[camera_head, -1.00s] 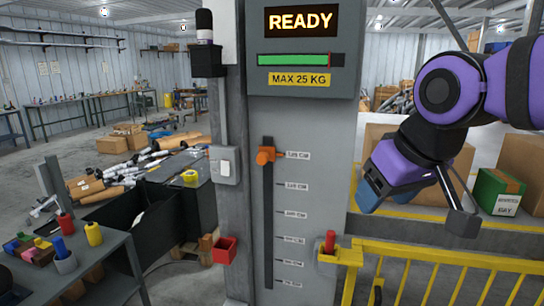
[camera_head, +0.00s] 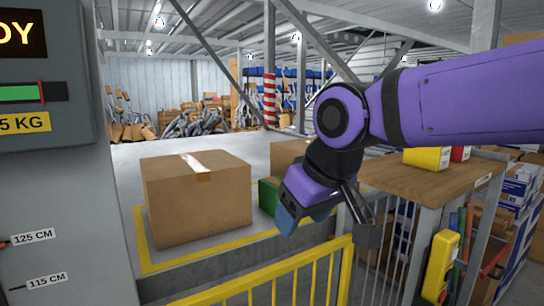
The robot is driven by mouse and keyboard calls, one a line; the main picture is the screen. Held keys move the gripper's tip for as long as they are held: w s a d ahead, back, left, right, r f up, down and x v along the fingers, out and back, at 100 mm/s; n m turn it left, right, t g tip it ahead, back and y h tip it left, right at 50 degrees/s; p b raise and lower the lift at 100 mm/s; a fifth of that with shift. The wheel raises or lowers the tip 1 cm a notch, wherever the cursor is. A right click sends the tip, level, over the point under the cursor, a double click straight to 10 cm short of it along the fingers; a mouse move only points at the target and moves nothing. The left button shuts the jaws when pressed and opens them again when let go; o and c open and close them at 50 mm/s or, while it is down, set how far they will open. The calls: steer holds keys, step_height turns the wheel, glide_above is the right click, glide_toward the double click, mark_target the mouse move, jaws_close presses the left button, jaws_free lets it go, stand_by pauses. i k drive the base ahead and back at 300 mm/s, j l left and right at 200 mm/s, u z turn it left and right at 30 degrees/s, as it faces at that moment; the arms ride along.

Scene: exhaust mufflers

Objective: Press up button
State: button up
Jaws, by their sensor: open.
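A yellow control box (camera_head: 440,266) is mounted low at the right, below a wooden shelf. Small button-like spots show on its face, but their markings are too small to read, so I cannot tell which is the up button. My gripper (camera_head: 327,228) hangs in the middle of the view, left of the control box and apart from it. Its fingers are spread and nothing shows between them.
A yellow railing (camera_head: 290,277) runs below my gripper. A cardboard box (camera_head: 197,197) stands on the yellow-edged floor behind it. A grey column (camera_head: 55,215) with a height scale is at left. The wooden shelf (camera_head: 430,182) holds a yellow container.

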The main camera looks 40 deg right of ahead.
mark_target(453, 254)
steer(key=z, duration=1.85)
steer(key=i+l+u, duration=0.2)
steer(key=l, duration=0.2)
steer(key=k+j+u, duration=0.75)
steer(key=i+l, duration=0.1)
